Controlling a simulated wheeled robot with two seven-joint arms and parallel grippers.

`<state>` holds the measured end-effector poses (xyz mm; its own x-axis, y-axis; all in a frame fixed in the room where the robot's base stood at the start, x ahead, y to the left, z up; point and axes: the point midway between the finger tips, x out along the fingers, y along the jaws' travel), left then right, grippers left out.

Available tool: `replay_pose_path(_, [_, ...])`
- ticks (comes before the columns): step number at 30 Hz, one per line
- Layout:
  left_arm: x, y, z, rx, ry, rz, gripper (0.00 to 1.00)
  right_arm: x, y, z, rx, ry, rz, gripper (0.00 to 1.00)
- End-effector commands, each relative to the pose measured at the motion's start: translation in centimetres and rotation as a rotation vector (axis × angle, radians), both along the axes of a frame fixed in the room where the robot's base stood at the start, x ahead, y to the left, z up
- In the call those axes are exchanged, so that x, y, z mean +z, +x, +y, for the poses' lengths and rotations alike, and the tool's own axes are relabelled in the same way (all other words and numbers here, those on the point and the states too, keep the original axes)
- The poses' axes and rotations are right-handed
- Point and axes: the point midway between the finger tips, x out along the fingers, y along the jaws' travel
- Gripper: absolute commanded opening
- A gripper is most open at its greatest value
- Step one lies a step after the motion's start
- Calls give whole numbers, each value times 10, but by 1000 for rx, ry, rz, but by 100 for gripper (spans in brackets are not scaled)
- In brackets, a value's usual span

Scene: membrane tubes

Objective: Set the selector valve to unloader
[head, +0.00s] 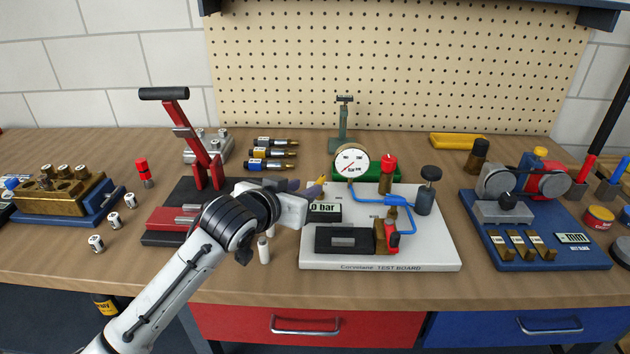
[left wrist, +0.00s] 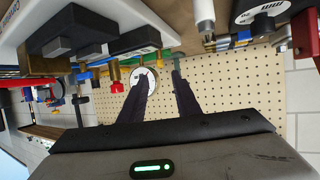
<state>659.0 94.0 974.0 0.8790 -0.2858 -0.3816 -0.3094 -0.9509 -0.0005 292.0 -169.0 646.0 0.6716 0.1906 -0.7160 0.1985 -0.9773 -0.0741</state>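The white test board (head: 430,247) lies at the middle of the bench. It carries a round pressure gauge (head: 351,162), blue piping (head: 375,201) and a brass valve body (head: 381,238) with a red handle (head: 393,234). I cannot read a label that marks the selector valve or its unloader position. My left gripper (head: 305,186) is over the board's back left corner, beside the small display (head: 324,208). In the left wrist view its two dark fingers (left wrist: 160,88) are apart with nothing between them. The gauge (left wrist: 143,78) shows behind one finger. My right gripper is out of view.
A red lever press (head: 196,145) stands left of the board, with a white bottle (head: 264,250) between them. The bench front is mostly clear.

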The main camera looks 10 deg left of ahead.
Motion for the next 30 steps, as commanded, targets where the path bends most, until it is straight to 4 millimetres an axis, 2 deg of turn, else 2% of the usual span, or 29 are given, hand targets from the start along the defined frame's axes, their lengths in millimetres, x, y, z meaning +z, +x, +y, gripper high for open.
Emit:
replay_pose_path(6, [-14, 34, -11, 1, 1, 1, 30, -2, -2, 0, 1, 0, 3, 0])
replay_pose_path(12, [-23, 53, -17, 0, 0, 0, 30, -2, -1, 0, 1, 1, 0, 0])
replay_pose_path(26, [-26, 60, -20, 0, 1, -1, 30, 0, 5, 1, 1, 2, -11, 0])
replay_pose_path(30, [-26, 60, -19, 0, 0, -1, 6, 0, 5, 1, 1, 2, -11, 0])
